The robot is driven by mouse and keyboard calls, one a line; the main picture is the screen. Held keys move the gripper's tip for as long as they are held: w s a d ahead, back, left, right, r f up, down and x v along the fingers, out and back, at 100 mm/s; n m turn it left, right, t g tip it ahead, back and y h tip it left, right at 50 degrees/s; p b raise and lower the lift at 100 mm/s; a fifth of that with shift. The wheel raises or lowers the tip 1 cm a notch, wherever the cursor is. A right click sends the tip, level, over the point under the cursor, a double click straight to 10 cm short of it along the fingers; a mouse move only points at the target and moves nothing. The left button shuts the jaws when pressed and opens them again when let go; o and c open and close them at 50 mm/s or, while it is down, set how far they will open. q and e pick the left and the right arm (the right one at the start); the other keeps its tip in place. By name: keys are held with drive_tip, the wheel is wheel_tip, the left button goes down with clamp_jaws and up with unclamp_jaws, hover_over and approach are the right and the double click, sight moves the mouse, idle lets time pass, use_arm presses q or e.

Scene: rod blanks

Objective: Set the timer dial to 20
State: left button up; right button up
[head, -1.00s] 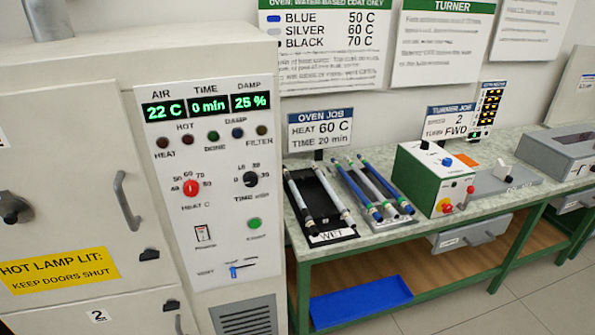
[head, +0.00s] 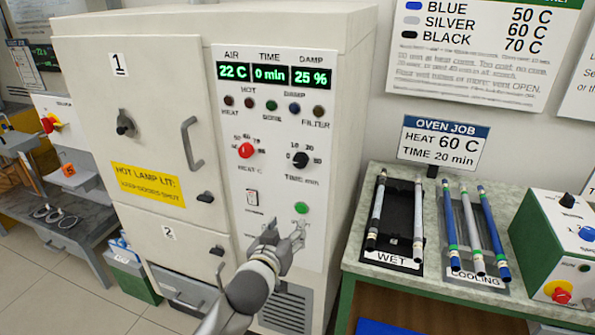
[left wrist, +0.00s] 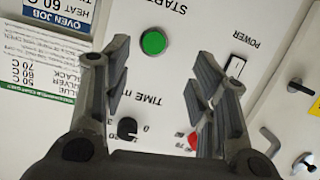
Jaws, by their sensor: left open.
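The timer dial (head: 300,160) is a black round knob on the white oven panel, under the displays; its exact pointer setting is too small to read. The time display (head: 270,74) reads 0 min. My left gripper (head: 286,233) is open and empty, in front of the panel below the dial. In the left wrist view, the timer dial (left wrist: 127,129) appears beside the lower part of one finger of the gripper (left wrist: 158,75), apart from it as far as I can tell. My right gripper is not in view.
The red heat dial (head: 246,150) sits left of the timer dial. The green start button (head: 301,208) and power switch (head: 252,197) are below. A job card (head: 441,143) reads heat 60 C, time 20 min. Racks of rods lie on the bench (head: 455,293) to the right.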

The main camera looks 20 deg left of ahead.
sight(299, 162)
use_arm(q)
wheel_tip(299, 162, up, 14)
drive_tip(key=s+n+t, duration=0.1)
drive_tip(key=s+t, duration=0.2)
drive_tip(key=w+p, duration=0.1)
drive_tip(key=w, duration=0.8)
drive_tip(key=shift+d, duration=0.15)
drive_tip(key=shift+w+p, duration=0.35)
drive_tip(key=shift+w, duration=0.3)
drive_tip(key=shift+w+n, duration=0.3)
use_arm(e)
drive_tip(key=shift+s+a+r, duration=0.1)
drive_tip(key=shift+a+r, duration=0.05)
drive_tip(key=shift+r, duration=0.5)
use_arm(q)
drive_tip(key=c, duration=1)
